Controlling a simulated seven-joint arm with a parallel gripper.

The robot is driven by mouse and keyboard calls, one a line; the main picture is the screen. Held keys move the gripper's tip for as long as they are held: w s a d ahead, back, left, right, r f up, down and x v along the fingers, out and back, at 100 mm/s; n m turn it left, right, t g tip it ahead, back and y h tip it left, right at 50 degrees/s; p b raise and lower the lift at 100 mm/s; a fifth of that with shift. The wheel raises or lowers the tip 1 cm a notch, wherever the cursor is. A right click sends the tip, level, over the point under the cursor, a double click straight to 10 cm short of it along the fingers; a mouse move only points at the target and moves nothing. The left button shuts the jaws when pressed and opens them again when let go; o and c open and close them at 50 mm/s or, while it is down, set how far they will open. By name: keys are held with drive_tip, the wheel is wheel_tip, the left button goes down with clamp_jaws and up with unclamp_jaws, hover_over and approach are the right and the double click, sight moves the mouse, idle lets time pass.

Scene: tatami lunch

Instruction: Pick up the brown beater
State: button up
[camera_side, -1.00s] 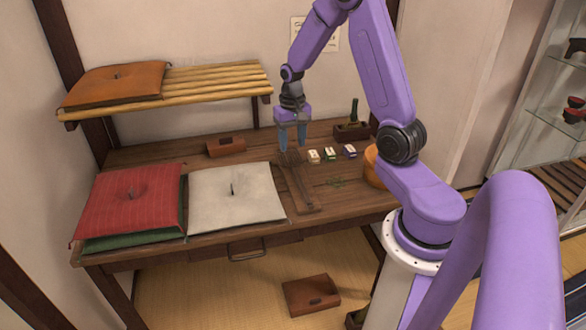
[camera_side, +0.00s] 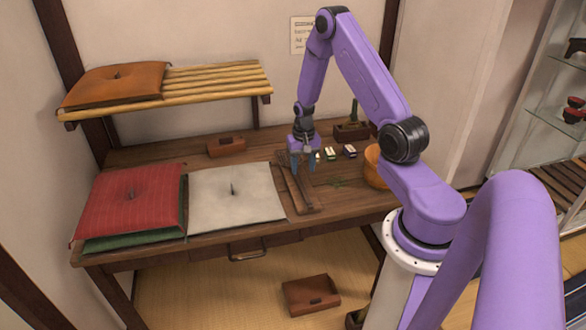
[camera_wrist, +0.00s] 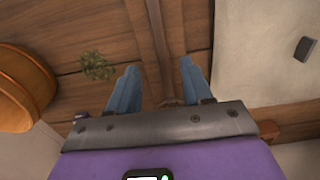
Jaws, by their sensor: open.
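The brown beater (camera_side: 297,193) is a long, thin wooden piece lying on the brown table (camera_side: 345,198), right of the white cushion. It seems to lie in or on a narrow brown holder (camera_side: 310,209); their edges are hard to tell apart. In the wrist view, the beater (camera_wrist: 156,35) runs between my two blue fingers. My gripper (camera_side: 303,170) is open above the far half of the beater, pointing down. The same gripper (camera_wrist: 160,85) shows one finger on either side. Whether the fingertips touch the beater cannot be told.
Small blocks (camera_side: 349,151) lie just right of my gripper. A green sprig (camera_side: 337,182) and a round wooden tub (camera_side: 374,168) are farther right. A white cushion (camera_side: 235,195) and a red cushion (camera_side: 130,200) fill the left. A brown box (camera_side: 226,146) stands behind.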

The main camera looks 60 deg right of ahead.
sight(302, 185)
drive_tip(key=shift+w+f, duration=0.1)
drive_tip(key=shift+f, duration=3.55)
clamp_jaws()
